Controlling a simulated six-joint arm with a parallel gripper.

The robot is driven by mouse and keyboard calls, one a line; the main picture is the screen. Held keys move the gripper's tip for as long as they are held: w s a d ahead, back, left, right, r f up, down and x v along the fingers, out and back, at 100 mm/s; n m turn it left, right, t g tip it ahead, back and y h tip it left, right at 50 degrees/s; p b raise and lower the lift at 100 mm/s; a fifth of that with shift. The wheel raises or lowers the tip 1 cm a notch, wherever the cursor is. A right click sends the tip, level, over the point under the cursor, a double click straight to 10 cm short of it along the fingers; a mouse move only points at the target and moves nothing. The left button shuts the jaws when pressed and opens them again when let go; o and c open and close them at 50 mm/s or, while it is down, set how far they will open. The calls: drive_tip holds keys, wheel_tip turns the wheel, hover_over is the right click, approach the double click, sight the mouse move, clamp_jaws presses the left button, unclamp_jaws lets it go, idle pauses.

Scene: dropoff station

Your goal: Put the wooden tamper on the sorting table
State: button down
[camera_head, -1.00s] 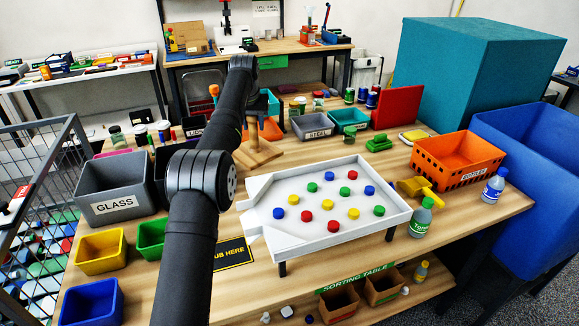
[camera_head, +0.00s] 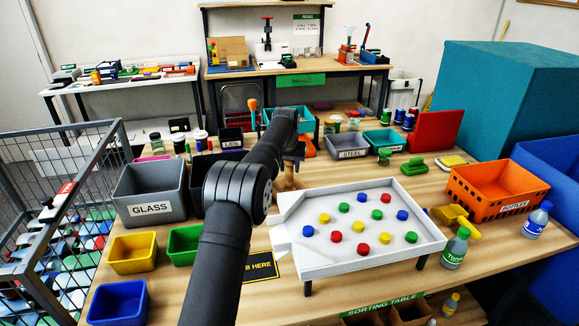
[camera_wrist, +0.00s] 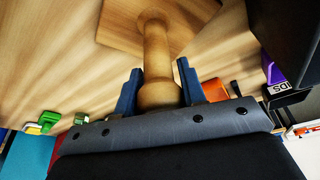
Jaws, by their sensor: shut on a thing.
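The wooden tamper (camera_wrist: 153,50), a light wood handle on a square base, shows in the wrist view. My gripper (camera_wrist: 160,85) has its two blue fingers on either side of the rounded handle end. In the head view only a small part of the tamper (camera_head: 289,176) shows behind my arm, left of the white tray. I cannot tell whether its base touches the wood below. The wooden table (camera_head: 497,245) carries a green "SORTING TABLE" label (camera_head: 381,304) at its front edge.
A white tray with coloured caps (camera_head: 300,272) stands right of my arm. A grey GLASS bin (camera_head: 150,190) and small yellow (camera_head: 133,253) and green bins stand left. A grey STEEL bin (camera_head: 352,153) is behind; an orange BOTTLES crate (camera_head: 497,188) is right.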

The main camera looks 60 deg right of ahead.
drive_tip(key=c, duration=0.9)
unclamp_jaws()
drive_tip(key=shift+f, duration=0.15)
drive_tip(key=v, duration=1.2)
